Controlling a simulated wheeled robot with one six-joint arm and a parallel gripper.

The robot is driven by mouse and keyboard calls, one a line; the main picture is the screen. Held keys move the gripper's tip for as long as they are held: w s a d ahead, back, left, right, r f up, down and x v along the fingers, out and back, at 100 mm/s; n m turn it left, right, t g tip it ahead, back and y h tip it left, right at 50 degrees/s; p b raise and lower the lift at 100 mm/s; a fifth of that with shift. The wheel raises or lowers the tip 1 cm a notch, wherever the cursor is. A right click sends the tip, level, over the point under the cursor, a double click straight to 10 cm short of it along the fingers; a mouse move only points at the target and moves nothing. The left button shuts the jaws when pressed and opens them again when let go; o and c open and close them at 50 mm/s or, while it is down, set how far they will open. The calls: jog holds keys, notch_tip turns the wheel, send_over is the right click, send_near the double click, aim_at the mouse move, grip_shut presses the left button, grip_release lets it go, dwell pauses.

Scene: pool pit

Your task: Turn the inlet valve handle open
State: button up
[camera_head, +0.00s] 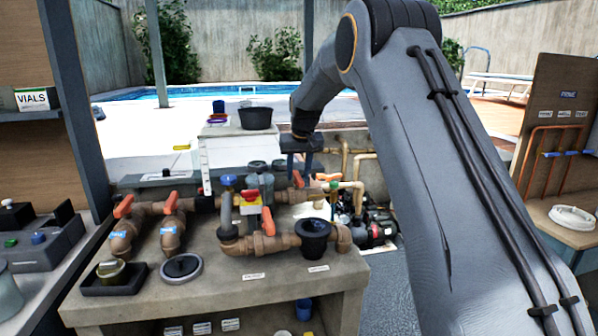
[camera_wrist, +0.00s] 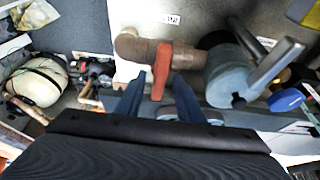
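An orange valve handle (camera_wrist: 162,70) on a brown pipe shows in the wrist view, pointing toward my gripper. A partly readable white label (camera_wrist: 170,18), seemingly starting "INL", lies beyond it. My gripper (camera_wrist: 158,102) is open, its two fingers apart on either side of the handle's near end. I cannot tell whether they touch it. In the head view my gripper (camera_head: 301,166) points down at the back of the bench, just above an orange handle (camera_head: 298,180), which seems to be the same one.
Other orange handles stand on the bench pipes, at left (camera_head: 123,206) and in front (camera_head: 268,220). A grey valve body with a metal lever (camera_wrist: 272,68) is close right of the handle. A pump (camera_head: 375,230) sits behind the bench. A white box (camera_head: 225,155) stands left of my gripper.

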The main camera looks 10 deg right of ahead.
grip_shut()
jog(key=shift+d+n, duration=0.1)
jog(key=shift+n, duration=0.3)
jog(key=n+y+b, duration=0.1)
jog(key=n, duration=0.2)
jog(key=shift+d+n+y, duration=0.15)
jog(key=shift+n+y, duration=0.25)
jog(key=n+g+y+b, duration=0.1)
jog(key=n+b, duration=0.1)
jog(key=n, duration=0.2)
jog(key=shift+w+d+f, duration=0.1)
jog(key=shift+w, duration=0.05)
jog(key=n+g, duration=0.1)
jog(key=n, duration=0.1)
jog(key=n+y+b, duration=0.1)
jog(key=n, duration=0.2)
jog(key=shift+w+g, duration=0.15)
jog(key=shift+g, duration=0.25)
jog(key=n+g, duration=0.1)
jog(key=n, duration=0.1)
jog(key=n+b, duration=0.1)
jog(key=n, duration=0.1)
jog(key=shift+g+y, duration=0.3)
jog(key=shift+g, duration=0.1)
jog(key=shift+n, duration=0.3)
